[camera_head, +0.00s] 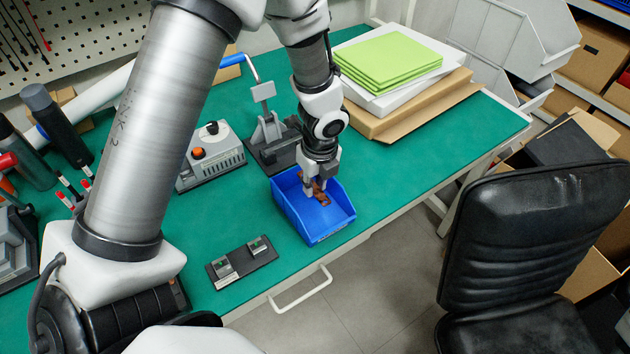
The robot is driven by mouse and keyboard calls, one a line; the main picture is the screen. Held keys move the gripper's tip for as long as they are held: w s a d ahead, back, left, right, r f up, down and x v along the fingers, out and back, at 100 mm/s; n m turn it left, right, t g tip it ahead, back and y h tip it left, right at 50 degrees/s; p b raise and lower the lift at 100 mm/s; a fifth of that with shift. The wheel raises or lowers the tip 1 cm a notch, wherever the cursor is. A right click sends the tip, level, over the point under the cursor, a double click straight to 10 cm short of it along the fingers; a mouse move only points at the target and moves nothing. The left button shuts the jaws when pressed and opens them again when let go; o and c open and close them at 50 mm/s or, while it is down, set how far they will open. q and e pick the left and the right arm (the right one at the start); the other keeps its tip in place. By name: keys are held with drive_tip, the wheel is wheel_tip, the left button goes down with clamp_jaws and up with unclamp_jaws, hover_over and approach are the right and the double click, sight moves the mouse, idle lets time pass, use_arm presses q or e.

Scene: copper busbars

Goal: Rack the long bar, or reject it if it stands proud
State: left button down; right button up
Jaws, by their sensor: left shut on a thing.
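My left gripper (320,186) points down into the blue bin (328,232) and is shut on a copper bar (322,197). The bar shows only in part between and beside the fingers, within the bin's outline. I cannot tell whether it touches the bin floor. A dark plate with two small metal holders (243,263) lies on the green bench in front of the bin, to its left. I see no bar in it. My right gripper is not in view.
A dark stand with an upright lever (270,135) is behind the bin. Left of it is a grey box with orange and black knobs (212,160). Green sheets (388,58) are stacked at the back right. The green bench right of the bin (420,150) is clear.

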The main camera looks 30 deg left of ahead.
use_arm(q)
drive_tip(key=shift+f, duration=0.1)
drive_tip(key=shift+f+b, duration=0.3)
drive_tip(key=shift+f, duration=0.2)
drive_tip(key=shift+f, duration=0.2)
idle(0.4)
drive_tip(key=shift+f+b, duration=0.35)
drive_tip(key=shift+f, duration=0.1)
drive_tip(key=shift+f+b, duration=0.55)
drive_tip(key=shift+f, duration=0.2)
idle(0.3)
drive_tip(key=c, duration=0.9)
unclamp_jaws()
drive_tip(key=shift+c, duration=0.2)
